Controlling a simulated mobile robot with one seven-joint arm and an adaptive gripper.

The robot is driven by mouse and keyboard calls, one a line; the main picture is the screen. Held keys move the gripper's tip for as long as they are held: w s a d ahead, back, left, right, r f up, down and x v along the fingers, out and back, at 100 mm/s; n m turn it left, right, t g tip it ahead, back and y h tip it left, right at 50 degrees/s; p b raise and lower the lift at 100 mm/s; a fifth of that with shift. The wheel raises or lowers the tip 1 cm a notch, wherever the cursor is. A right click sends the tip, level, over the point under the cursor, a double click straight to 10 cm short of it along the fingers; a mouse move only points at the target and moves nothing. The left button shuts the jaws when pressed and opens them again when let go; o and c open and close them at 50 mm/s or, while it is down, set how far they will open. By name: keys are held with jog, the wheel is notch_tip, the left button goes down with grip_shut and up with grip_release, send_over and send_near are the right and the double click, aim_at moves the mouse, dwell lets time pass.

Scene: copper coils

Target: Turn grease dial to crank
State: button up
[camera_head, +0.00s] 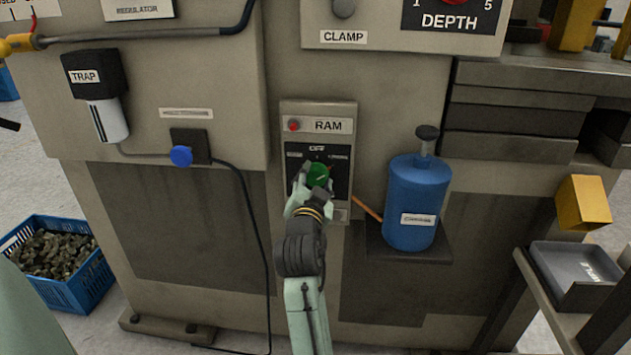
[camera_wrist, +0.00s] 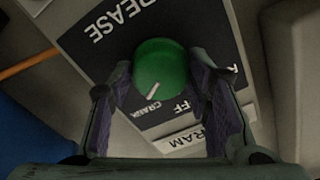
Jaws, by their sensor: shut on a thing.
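The green grease dial (camera_head: 319,174) sits on a black plate on the grey panel labelled RAM, in the middle of the head view. In the wrist view the green dial (camera_wrist: 162,66) carries a white pointer mark, which lies toward the CRANK label (camera_wrist: 150,110). The OFF label (camera_wrist: 182,103) is beside it and partly hidden by a finger. My gripper (camera_head: 316,182) reaches the dial from below. In the wrist view my gripper's (camera_wrist: 165,82) two fingers are shut on the dial from both sides.
A blue grease bottle (camera_head: 416,205) stands on a small shelf right of the panel, with an orange tube (camera_head: 369,209) beside it. A black cable (camera_head: 257,220) hangs at left. A blue crate (camera_head: 85,290) and a grey tray (camera_head: 575,268) stand lower down.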

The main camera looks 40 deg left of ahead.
jog(key=o, duration=1.2)
jog(key=v, duration=1.2)
